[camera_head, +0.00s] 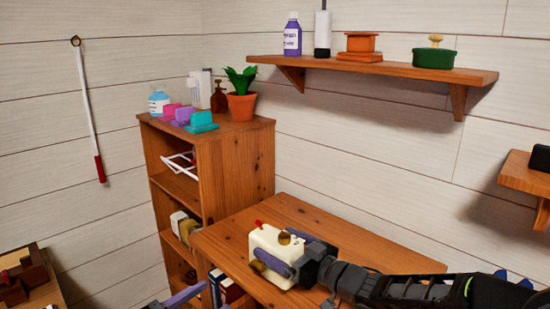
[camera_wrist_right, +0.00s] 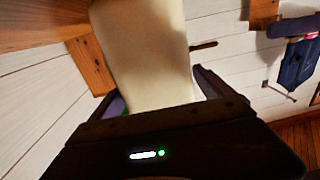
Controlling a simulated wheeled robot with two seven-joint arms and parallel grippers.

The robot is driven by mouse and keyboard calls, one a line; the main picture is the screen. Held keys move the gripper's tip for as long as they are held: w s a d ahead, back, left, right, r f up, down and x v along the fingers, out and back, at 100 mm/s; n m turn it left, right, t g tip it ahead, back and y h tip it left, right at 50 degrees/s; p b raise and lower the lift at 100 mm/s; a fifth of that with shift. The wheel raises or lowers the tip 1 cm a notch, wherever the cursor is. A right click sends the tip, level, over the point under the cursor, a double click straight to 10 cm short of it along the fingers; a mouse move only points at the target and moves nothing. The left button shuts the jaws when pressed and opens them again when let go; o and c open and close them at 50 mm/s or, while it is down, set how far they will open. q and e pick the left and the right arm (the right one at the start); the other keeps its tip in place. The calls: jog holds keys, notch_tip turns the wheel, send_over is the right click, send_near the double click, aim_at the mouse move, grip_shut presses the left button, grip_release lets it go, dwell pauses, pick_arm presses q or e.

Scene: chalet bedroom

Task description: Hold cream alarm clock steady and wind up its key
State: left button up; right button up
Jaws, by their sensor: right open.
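The cream alarm clock (camera_head: 268,243) stands on the wooden desk, with a red piece on its top left and a round brass-coloured part near its upper right. Another brass-coloured part shows low on its near side. My right gripper (camera_head: 284,250) is open, with its lavender fingers on either side of the clock. In the right wrist view the cream clock body (camera_wrist_right: 145,55) fills the space between the fingers; contact cannot be told. A lavender finger of my left gripper (camera_head: 185,295) shows at the bottom edge, left of the desk; its opening cannot be told.
The desk top (camera_head: 330,220) is bare behind the clock. A wooden bookcase (camera_head: 235,170) with a potted plant (camera_head: 241,105) and several small items stands at the back left. A wall shelf (camera_head: 390,69) hangs above. Books (camera_head: 225,288) sit below the desk's left edge.

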jog(key=v, duration=1)
jog(key=shift+s+d, duration=0.1)
